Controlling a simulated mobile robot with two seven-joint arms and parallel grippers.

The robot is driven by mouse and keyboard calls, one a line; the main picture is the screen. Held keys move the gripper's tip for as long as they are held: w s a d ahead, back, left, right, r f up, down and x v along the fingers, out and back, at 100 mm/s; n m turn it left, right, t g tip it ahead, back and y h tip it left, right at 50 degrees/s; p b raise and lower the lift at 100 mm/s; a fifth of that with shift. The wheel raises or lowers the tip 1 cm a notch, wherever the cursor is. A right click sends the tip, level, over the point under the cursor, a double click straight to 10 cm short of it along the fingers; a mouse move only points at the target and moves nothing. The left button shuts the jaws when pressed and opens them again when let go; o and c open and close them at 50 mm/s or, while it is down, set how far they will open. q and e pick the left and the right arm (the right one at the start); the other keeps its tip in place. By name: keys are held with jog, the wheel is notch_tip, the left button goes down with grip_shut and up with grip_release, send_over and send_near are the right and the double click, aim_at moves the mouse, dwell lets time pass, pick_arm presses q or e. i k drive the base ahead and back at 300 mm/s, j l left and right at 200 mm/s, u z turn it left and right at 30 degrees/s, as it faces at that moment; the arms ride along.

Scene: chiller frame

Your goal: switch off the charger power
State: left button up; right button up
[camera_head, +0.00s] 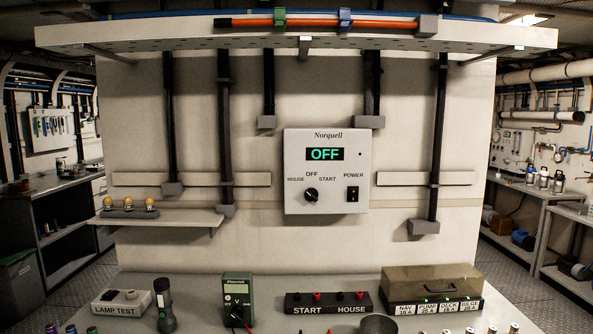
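The charger, a light grey box labelled Norquell (297,163), is mounted on the pale wall panel in the middle of the view. The direction the knob points is too small to tell for sure. On the right, under the word POWER, is a small black power switch (352,194). Which side of the switch is pressed in is too small to tell. Neither of my grippers is in view.
A grey bench below holds a LAMP TEST box (122,302), a flashlight (165,306), a green meter (238,291), a START/HOUSE terminal block (328,304) and a labelled switch box (433,281). A small shelf (190,219) juts out left of the charger. An overhead tray (300,40) spans the top.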

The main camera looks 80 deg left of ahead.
aim_at(353, 191)
jog(key=u, duration=2.35)
